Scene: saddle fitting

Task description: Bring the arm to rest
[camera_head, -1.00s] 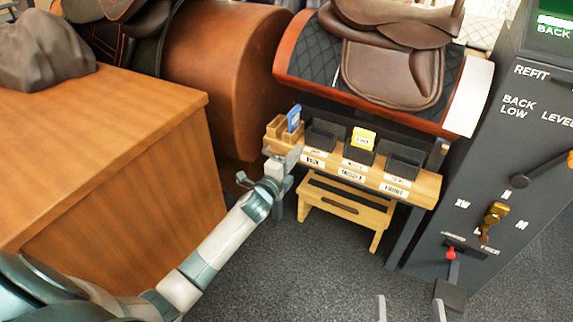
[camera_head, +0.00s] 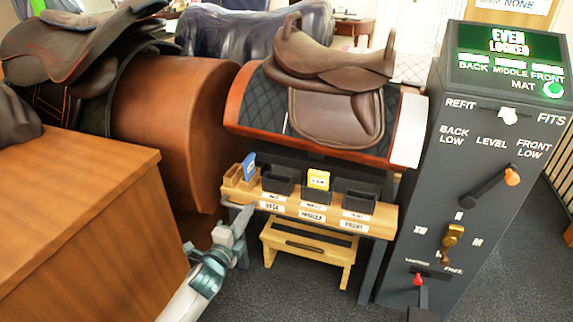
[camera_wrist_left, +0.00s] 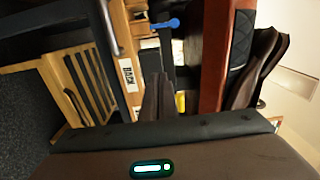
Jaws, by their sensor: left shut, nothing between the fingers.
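My left arm (camera_head: 207,275) comes in from the bottom of the head view. Its gripper (camera_head: 240,214) is just in front of the left end of the wooden shelf (camera_head: 380,222), and I cannot tell the exact gap. In the left wrist view the two dark fingers (camera_wrist_left: 157,97) lie together with nothing between them. My right gripper is not in view. A brown saddle (camera_head: 335,85) sits on the padded stand above the shelf.
A wooden step stool (camera_head: 305,255) stands below. A dark control panel (camera_head: 450,190) reading "EVEN LOCKED" stands right. A wooden cabinet (camera_head: 95,235) is left.

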